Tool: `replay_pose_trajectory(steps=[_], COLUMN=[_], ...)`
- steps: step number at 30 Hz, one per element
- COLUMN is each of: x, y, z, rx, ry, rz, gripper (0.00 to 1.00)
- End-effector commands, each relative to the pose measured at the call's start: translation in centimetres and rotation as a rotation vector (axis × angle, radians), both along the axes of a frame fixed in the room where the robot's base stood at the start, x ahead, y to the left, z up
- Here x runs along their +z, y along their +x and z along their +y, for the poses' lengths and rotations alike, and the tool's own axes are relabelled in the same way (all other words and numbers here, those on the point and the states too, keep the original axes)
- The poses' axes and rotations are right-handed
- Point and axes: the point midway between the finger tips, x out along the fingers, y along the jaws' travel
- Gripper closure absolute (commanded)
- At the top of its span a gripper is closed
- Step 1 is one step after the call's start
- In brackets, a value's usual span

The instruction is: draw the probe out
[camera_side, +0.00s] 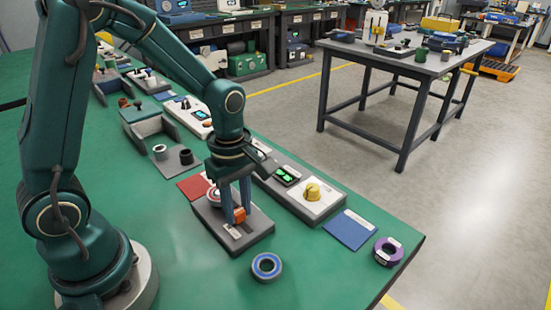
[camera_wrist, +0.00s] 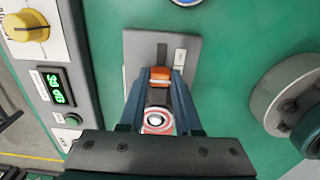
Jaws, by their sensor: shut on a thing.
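A grey fixture block (camera_side: 262,226) stands on the green bench, with a dark slot and a small white label on its top. It also shows in the wrist view (camera_wrist: 189,72). My gripper (camera_side: 238,213) points down over the block, its two blue-grey fingers shut on an orange piece, which looks like the probe's grip (camera_side: 239,215). In the wrist view the orange piece (camera_wrist: 159,76) sits between the fingertips (camera_wrist: 159,80), at the near end of the slot. A red and white ring with a pale centre (camera_wrist: 157,120) lies nearer my wrist. Whether the probe's tip is inside anything is hidden.
A white tester (camera_side: 318,206) with a yellow knob (camera_side: 312,191) and green-lit display stands close right of the fixture. A blue ring (camera_side: 266,267), a blue mat (camera_side: 349,229) and a purple ring (camera_side: 388,251) lie nearby. The front-left bench is clear.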

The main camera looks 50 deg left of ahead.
Motion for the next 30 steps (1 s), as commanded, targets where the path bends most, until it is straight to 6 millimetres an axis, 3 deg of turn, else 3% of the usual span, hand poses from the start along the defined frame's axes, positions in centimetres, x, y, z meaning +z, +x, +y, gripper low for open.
replay_pose_trajectory(steps=[8,17,26,27,29,30], x=[0.1,0.1,0.1,0.1,0.0,0.0], y=[0.1,0.1,0.1,0.1,0.1,0.1], z=[0.0,-2.5,-2.7,-2.8,-2.7,-2.7], rx=[-0.001,-0.004,0.001,0.001,0.001,0.001], ry=[0.001,0.002,-0.002,-0.002,-0.002,-0.001], rz=[-0.004,-0.005,-0.004,-0.004,-0.003,-0.003], gripper=[1.00,1.00,1.00,0.56,0.38,0.38])
